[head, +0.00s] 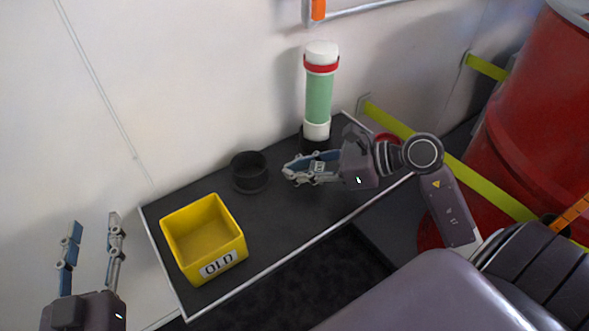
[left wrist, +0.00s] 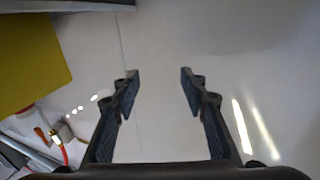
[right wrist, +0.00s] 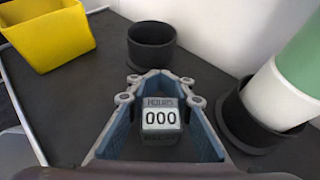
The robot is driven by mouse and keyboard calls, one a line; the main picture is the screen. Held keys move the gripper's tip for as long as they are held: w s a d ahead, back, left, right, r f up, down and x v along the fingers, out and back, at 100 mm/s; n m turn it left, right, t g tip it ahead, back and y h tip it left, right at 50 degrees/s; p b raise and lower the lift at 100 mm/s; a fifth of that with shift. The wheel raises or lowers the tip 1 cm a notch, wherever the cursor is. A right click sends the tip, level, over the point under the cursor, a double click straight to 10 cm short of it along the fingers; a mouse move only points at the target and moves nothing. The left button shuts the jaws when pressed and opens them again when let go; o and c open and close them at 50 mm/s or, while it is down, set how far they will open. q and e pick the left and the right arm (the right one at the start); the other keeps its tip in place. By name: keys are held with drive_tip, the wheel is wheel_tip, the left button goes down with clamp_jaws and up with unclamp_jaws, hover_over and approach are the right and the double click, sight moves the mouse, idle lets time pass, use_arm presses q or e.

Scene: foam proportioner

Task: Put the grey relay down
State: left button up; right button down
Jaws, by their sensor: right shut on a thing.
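The grey relay (right wrist: 161,119) is a small block whose face reads HOURS and 000. It sits between the blue-padded fingers of my right gripper (right wrist: 160,80), which is shut on it. In the head view my right gripper (head: 292,174) is over the right half of the dark shelf, and the relay (head: 319,167) shows small between its fingers. Whether the relay touches the shelf I cannot tell. My left gripper (head: 92,222) is open and empty, left of the shelf; its spread fingers also show in the left wrist view (left wrist: 158,78).
A yellow bin (head: 187,263) labelled OLD stands at the left of the shelf (head: 278,215). An empty black round holder (head: 249,172) stands beside the wall. A green and white cylinder (head: 319,95) stands upright in another black holder. Bare shelf lies between bin and right gripper.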

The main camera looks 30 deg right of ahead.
drive_tip(key=shift+f, duration=0.1)
drive_tip(key=c, duration=1.7)
unclamp_jaws()
